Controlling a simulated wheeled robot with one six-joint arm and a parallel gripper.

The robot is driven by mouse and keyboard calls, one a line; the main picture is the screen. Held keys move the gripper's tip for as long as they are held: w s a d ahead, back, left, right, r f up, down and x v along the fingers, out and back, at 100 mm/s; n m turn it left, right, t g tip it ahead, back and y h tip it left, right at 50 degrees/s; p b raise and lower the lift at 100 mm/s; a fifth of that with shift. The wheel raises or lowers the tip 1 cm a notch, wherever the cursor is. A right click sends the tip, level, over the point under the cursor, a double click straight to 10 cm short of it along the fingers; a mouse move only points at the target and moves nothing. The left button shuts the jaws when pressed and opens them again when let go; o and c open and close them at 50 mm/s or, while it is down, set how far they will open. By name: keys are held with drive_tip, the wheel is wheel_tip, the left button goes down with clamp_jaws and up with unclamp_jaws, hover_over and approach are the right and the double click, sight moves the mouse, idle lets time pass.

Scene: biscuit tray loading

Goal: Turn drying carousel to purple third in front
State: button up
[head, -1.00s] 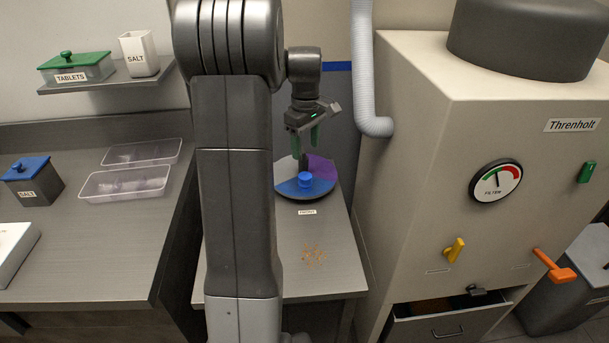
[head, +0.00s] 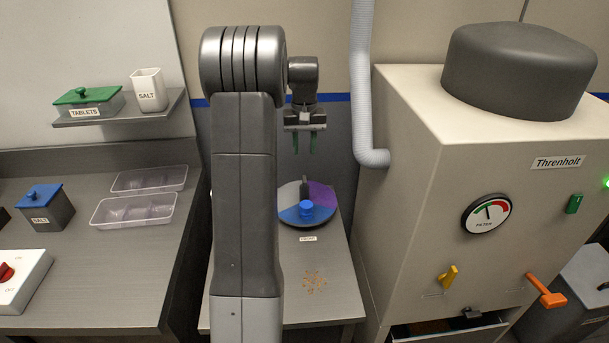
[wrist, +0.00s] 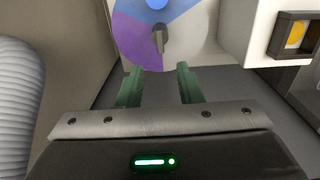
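The drying carousel (head: 291,196) is a round disc on a low table, in thirds of blue, purple and pale grey. In the head view the blue third (head: 320,216) faces front, by a small label (head: 308,239). The purple third (head: 322,193) is at back right, the grey one at back left. My gripper (head: 304,152) is open and empty above the disc's back side. In the wrist view its green fingers (wrist: 160,84) are apart, near the purple edge (wrist: 140,40).
The beige Threnholt cabinet (head: 408,180) and a grey hose (head: 362,110) stand close on the right. A counter (head: 90,270) with clear trays (head: 133,209) lies left.

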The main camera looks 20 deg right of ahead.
sight(305, 178)
wheel_tip(305, 178, down, 11)
drive_tip(key=shift+f+p, duration=0.1)
drive_tip(key=shift+p, duration=0.65)
clamp_jaws()
